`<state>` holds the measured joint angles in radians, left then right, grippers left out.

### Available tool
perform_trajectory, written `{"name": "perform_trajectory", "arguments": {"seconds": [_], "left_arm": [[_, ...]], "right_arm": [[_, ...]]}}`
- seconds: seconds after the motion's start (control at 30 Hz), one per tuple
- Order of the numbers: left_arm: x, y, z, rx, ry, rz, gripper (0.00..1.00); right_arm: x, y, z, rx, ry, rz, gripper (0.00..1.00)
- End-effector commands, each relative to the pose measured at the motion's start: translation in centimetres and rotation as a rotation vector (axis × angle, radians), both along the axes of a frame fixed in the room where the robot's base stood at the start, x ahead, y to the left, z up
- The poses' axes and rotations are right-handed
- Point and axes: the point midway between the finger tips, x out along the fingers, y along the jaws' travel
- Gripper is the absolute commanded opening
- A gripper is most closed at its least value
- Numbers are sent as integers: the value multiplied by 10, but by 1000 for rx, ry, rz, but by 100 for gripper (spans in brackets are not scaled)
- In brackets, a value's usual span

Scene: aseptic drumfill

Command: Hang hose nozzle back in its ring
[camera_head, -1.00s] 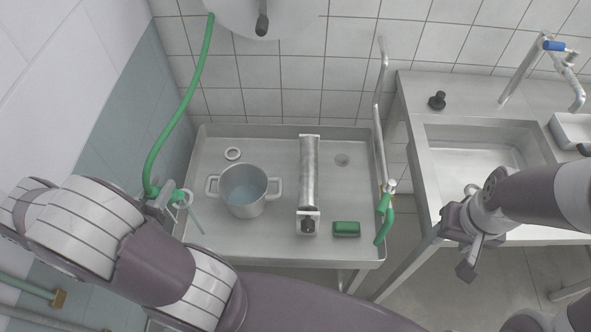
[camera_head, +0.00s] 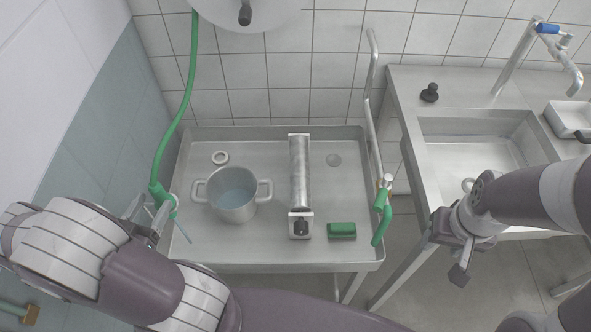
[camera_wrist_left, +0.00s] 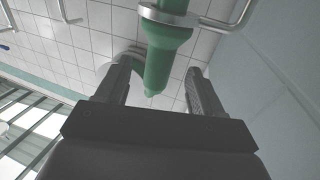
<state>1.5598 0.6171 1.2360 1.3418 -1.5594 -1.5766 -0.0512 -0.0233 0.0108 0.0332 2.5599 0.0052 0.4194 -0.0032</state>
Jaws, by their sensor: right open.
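The green hose nozzle (camera_head: 161,196) hangs at the left end of the steel basin, below its green hose. In the left wrist view, the nozzle (camera_wrist_left: 167,58) passes through a metal ring (camera_wrist_left: 172,16) on a thin rod, its narrow end free of the ring. My left gripper (camera_head: 146,222) is beside the nozzle. Its two fingers (camera_wrist_left: 163,68) stand wide apart on either side of the nozzle, with gaps, so it is open and empty. My right gripper (camera_head: 459,250) is open and empty in front of the right-hand sink, far from the nozzle.
A tiled wall is close on the left.

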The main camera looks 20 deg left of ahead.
Motion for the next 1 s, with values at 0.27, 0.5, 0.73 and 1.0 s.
{"name": "perform_trajectory", "arguments": {"seconds": [0.27,0.5,0.73,1.0], "left_arm": [[-27,2,-1,2,-1,8,67],[-94,3,-3,1,-1,8,67],[-126,2,-2,0,0,2,67],[-128,2,-1,-1,0,1,67]], "right_arm": [[0,0,-6,0,0,0,50],[0,0,-18,0,0,0,50],[0,0,-22,0,0,0,50],[0,0,-21,0,0,0,50]]}}
